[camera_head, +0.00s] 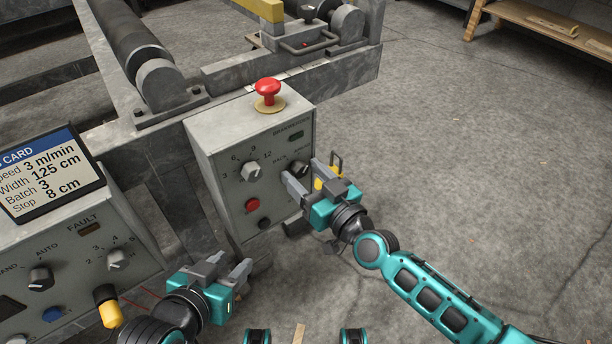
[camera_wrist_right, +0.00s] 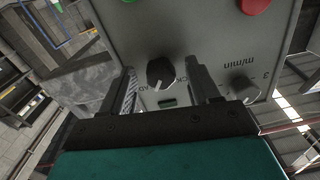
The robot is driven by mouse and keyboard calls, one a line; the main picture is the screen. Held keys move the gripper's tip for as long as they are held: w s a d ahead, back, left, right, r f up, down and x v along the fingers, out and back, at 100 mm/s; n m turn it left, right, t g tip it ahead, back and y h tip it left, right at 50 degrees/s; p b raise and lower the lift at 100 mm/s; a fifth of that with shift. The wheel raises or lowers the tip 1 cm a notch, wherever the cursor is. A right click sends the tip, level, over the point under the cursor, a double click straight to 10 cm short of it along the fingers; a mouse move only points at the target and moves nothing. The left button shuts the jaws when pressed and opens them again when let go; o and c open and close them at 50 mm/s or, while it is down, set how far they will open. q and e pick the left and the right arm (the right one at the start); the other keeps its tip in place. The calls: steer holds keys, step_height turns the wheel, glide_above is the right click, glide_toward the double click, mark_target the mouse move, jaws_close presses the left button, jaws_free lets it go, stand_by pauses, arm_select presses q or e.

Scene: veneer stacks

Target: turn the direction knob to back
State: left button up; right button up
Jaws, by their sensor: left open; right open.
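The direction knob (camera_head: 299,168) is a black knob on the right of the grey control box's front (camera_head: 222,150), with lettering ending in "ACK" beside it. In the right wrist view the knob (camera_wrist_right: 160,72) sits between the two fingers, its white pointer line towards the lower left of that upside-down picture. My right gripper (camera_head: 302,182) is open at the knob, one finger on each side; I cannot tell whether they touch it. My left gripper (camera_head: 245,270) is open and empty, low in front of the boxes.
A red emergency button (camera_head: 268,92) stands on top of the box. A grey speed knob (camera_head: 251,170), a red button (camera_head: 252,205) and a dark button (camera_head: 264,223) share its front. A second panel (camera_head: 85,250) with a job card (camera_head: 48,172) stands at left. The floor at right is clear.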

steer(key=c, duration=1)
arm_select(q)
steer(key=shift+s, duration=0.1)
arm_select(e)
steer(key=shift+c, duration=0.2)
